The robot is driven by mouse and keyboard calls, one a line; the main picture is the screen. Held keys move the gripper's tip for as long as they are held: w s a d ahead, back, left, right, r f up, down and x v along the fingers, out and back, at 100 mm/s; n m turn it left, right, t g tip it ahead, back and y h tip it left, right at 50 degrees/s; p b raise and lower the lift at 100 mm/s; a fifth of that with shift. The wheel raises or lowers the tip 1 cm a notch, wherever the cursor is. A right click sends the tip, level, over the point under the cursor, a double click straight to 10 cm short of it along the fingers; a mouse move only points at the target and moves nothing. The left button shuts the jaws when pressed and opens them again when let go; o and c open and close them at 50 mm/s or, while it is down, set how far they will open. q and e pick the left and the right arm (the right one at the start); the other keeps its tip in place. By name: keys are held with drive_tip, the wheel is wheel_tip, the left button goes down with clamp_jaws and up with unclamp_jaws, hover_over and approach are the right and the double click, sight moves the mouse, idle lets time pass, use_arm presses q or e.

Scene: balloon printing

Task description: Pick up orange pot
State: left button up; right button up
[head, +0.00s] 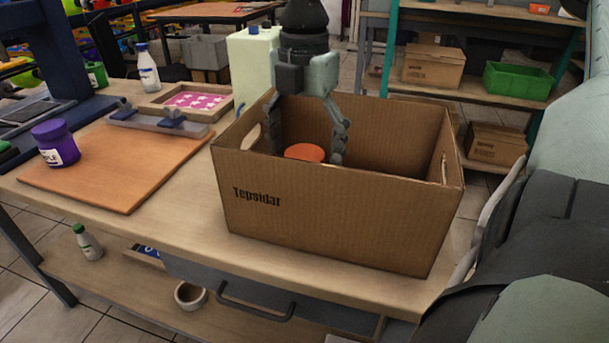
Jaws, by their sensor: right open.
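The orange pot (304,152) is inside the cardboard box (335,215), and only its round orange top shows above the box's near wall. My right gripper (305,145) reaches down into the box from above with its fingers spread open. One finger is on the left of the pot and one on the right. The near wall hides the pot's lower part, so I cannot tell whether the fingertips touch it. My left gripper is not in view.
The box stands at the table's right end. Left of it are an orange board (120,165), a purple jar (55,143) and a framed pink screen (200,101). A pale green container (252,65) stands behind the box. Shelves (470,90) stand at the back right.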

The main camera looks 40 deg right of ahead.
drive_tip(key=shift+f, duration=0.6)
drive_tip(key=c, duration=1.4)
drive_tip(key=shift+r, duration=0.1)
use_arm(q)
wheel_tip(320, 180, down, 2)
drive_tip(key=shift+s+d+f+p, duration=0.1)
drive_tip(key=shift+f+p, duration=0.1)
drive_tip(key=shift+p, duration=0.25)
use_arm(e)
wheel_tip(320, 180, up, 28)
drive_tip(key=shift+f, duration=0.1)
